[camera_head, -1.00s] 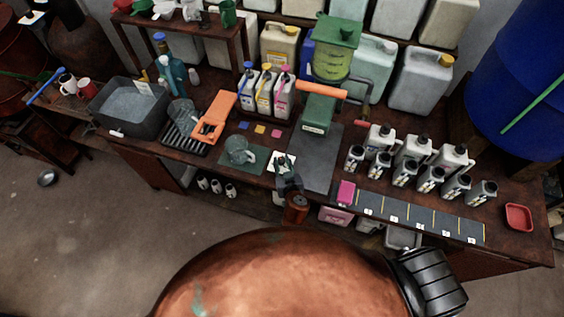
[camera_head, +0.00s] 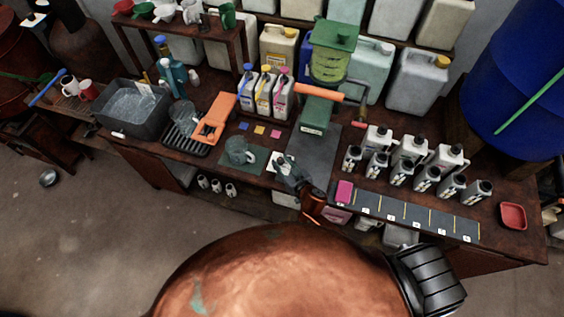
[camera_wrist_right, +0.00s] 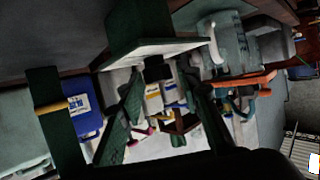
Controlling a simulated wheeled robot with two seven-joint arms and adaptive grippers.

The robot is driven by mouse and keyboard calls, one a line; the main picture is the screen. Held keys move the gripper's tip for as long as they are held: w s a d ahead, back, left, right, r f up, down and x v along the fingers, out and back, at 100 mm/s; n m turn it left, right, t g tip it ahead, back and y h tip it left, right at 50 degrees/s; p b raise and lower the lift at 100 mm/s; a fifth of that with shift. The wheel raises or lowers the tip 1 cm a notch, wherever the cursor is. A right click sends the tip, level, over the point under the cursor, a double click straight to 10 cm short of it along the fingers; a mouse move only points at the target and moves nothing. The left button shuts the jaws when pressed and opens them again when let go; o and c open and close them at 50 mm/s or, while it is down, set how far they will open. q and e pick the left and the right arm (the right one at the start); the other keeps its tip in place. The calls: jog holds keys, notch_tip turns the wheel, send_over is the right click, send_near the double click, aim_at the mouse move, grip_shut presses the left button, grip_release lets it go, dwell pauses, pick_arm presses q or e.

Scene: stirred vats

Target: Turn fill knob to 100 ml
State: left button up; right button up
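The green dispenser (camera_head: 315,112) stands at the middle of the bench, with a ribbed green-yellow vessel (camera_head: 328,66) above it and an orange lever. I cannot clearly make out its fill knob; a small black part (camera_wrist_right: 154,68) shows below the green body in the right wrist view, possibly the knob. My right gripper (camera_head: 284,167) is at the front of the bench, beside a white card (camera_head: 274,160), short of the dispenser. In the wrist view its two dark fingers (camera_wrist_right: 168,110) are apart with nothing seen held between them. My left gripper is not in view.
Several white bottles (camera_head: 410,148) stand on the right. A pink block (camera_head: 344,191) lies near the front edge. The dark mat (camera_head: 314,152) before the dispenser is bare.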

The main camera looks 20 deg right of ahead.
jog(key=shift+o, duration=0.9)
jog(key=shift+s, duration=0.1)
jog(key=v, duration=1.1)
jog(key=shift+s+r, duration=0.3)
jog(key=shift+r, duration=0.05)
jog(key=shift+d, duration=0.1)
